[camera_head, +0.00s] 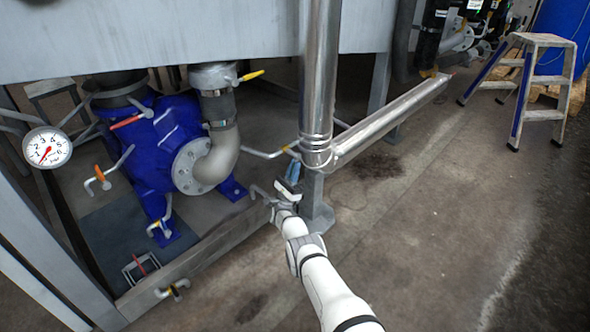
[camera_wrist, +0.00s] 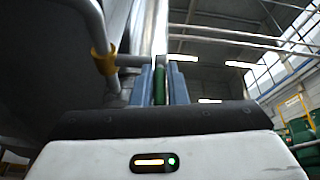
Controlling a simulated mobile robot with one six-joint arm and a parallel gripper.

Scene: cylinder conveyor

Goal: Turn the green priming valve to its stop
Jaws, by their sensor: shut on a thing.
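The green priming valve's handle (camera_wrist: 160,86) shows in the wrist view as a narrow upright green bar between the two blue-grey fingers of my gripper (camera_wrist: 161,78). The fingers are closed on it from both sides. In the head view my gripper (camera_head: 293,171) is at the foot of the tall steel pipe (camera_head: 319,80), just left of its grey support. The green handle cannot be made out there, and the valve body is hidden behind the gripper. How far the handle is turned cannot be told.
A blue pump (camera_head: 150,150) with a red-handled valve (camera_head: 127,122) and a round gauge (camera_head: 47,148) stands at left. A yellow-handled valve (camera_head: 251,75) is above. A yellow-collared pipe (camera_wrist: 105,62) runs close by my gripper. A step ladder (camera_head: 540,85) stands far right; the floor between is clear.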

